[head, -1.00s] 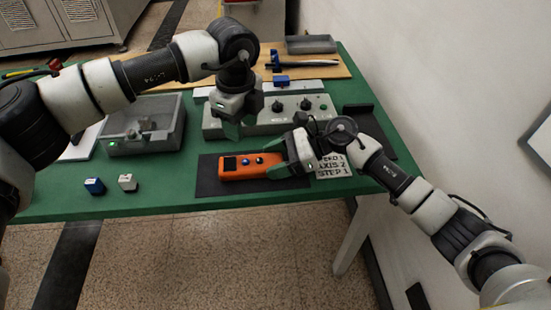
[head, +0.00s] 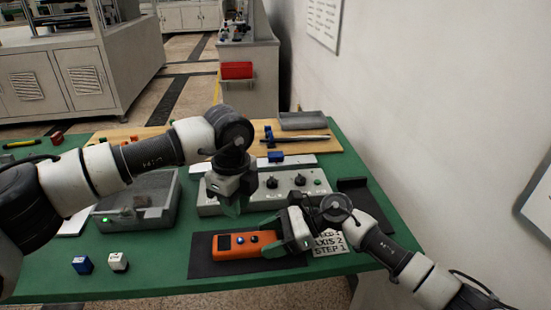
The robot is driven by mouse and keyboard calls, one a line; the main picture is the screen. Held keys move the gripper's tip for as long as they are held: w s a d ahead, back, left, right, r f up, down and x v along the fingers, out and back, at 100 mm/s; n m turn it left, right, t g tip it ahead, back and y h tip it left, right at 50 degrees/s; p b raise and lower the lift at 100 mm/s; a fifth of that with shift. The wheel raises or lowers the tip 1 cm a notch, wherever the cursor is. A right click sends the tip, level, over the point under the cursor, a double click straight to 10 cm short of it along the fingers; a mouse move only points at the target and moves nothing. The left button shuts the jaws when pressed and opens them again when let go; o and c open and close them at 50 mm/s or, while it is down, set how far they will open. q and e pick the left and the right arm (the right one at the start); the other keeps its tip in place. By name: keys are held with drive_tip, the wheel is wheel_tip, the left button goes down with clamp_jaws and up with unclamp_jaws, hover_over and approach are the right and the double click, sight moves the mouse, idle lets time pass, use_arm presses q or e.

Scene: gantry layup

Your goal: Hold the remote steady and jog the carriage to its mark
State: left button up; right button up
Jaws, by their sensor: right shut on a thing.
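The orange remote (head: 232,247), with a dark screen and a blue and a pale button, lies on a dark mat (head: 200,262) at the table's front. My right gripper (head: 296,238) is shut on its right end. My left gripper (head: 236,200) hangs over the left part of the grey control box (head: 209,209), above and behind the remote, its green fingertips pointing down. The gap between them is unclear. A card (head: 328,243) beside the remote reads partly "AXIS 2, STEP 1"; my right gripper hides its edge. I cannot pick out the carriage or its mark for certain.
A grey tray (head: 106,222) with a green light and small parts stands left. Behind are a wooden board (head: 330,146) and a grey bin (head: 303,121). A wall closes the right side.

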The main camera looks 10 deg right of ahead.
use_arm(q)
clamp_jaws()
idle(1.4)
